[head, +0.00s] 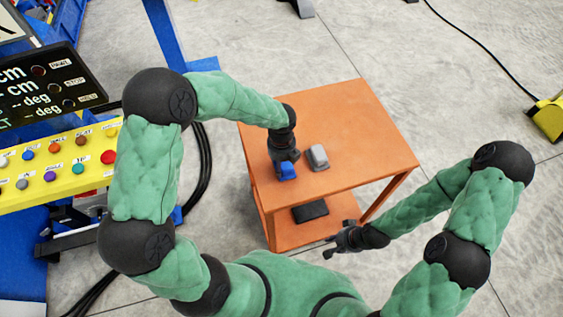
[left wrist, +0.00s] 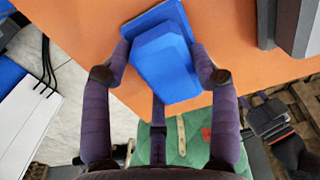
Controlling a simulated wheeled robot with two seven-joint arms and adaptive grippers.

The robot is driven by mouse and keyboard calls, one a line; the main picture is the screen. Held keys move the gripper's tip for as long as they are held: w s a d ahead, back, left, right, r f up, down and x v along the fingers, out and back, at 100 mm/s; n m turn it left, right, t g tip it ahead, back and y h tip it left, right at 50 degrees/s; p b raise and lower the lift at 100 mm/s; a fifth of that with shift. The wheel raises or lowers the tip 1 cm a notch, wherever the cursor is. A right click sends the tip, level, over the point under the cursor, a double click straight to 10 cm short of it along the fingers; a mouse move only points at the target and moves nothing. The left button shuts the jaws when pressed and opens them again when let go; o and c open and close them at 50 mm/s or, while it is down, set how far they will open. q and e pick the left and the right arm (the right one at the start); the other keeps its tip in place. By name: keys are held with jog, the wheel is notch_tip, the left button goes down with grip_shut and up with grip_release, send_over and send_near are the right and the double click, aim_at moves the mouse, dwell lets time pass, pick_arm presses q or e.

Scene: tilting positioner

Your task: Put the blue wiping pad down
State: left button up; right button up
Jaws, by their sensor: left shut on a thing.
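The blue wiping pad (head: 287,171) is over the top of the orange table (head: 350,118), near its left front part. In the left wrist view the blue pad (left wrist: 163,62) shows a flat base and a raised block. My left gripper (head: 285,158) is shut on the pad, with one finger on each side of the block. In the left wrist view this gripper (left wrist: 163,75) holds it close above or on the orange top; I cannot tell whether it touches. My right gripper (head: 343,240) is empty in front of the table; its opening is unclear.
A grey block (head: 317,157) stands on the table just right of the pad. A dark flat item (head: 310,211) lies on the lower shelf. A yellow button panel (head: 60,160) and a display are at the left. The table's right and back parts are clear.

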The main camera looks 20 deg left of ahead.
pick_arm(q)
jog(key=shift+f, duration=0.15)
jog(key=o, duration=1)
jog(key=shift+f+b, duration=0.1)
jog(key=shift+b, duration=0.25)
jog(key=r+p, duration=0.1)
jog(key=r, duration=0.4)
jog(key=r+p, duration=0.2)
jog(key=r, duration=0.4)
jog(key=shift+w+d, duration=0.15)
jog(key=shift+d, duration=0.05)
jog(key=shift+f, duration=0.1)
